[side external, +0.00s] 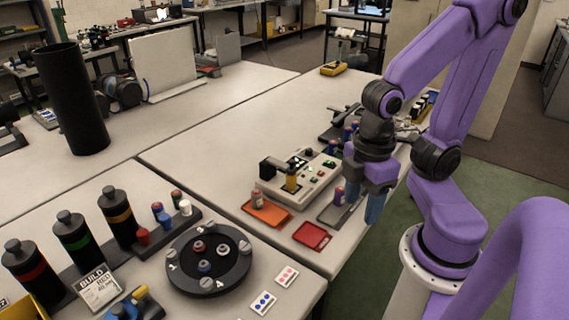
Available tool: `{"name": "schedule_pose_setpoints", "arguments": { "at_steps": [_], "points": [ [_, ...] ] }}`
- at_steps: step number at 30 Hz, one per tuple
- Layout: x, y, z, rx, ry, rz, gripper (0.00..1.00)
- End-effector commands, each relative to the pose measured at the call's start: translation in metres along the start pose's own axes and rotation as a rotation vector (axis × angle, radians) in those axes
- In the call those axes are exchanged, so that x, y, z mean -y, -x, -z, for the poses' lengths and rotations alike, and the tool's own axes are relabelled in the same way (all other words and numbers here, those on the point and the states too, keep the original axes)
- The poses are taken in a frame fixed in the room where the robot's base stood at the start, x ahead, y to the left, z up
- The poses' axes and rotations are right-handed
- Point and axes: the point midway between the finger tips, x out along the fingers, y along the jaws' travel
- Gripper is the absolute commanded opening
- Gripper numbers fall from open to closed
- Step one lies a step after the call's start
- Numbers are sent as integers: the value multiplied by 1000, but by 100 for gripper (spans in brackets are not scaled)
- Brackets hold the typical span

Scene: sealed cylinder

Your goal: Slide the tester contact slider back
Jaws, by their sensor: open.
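The tester (318,180) is a beige box with small buttons and a green light on its top, standing mid-table. I cannot tell whether the block touches the cylinder. My gripper (364,210) points down with blue fingers, to the right of the tester and apart from the slider. It is open, and I see nothing held between the fingers.
An orange tray (268,212) with a small cylinder and a red tray (312,236) lie in front of the tester. A grey holder (335,213) with a purple-and-red cylinder stands near my fingers. A round black turntable (207,262) is at front left. Table behind the tester's left is clear.

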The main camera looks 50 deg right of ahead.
Motion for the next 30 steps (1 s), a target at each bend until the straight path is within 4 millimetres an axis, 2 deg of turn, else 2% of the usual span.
{"name": "schedule_pose_setpoints", "arguments": {
  "at_steps": [5,8,17,23,30],
  "points": [
    [-14,-12,-4,122,-232,84,47],
    [-25,-20,-7,212,-430,175,47],
    [-60,-39,-6,400,-1017,537,47],
    [-98,-50,-5,440,-1388,845,47],
    [-161,-66,-20,374,-1792,1276,47]
  ]
}}
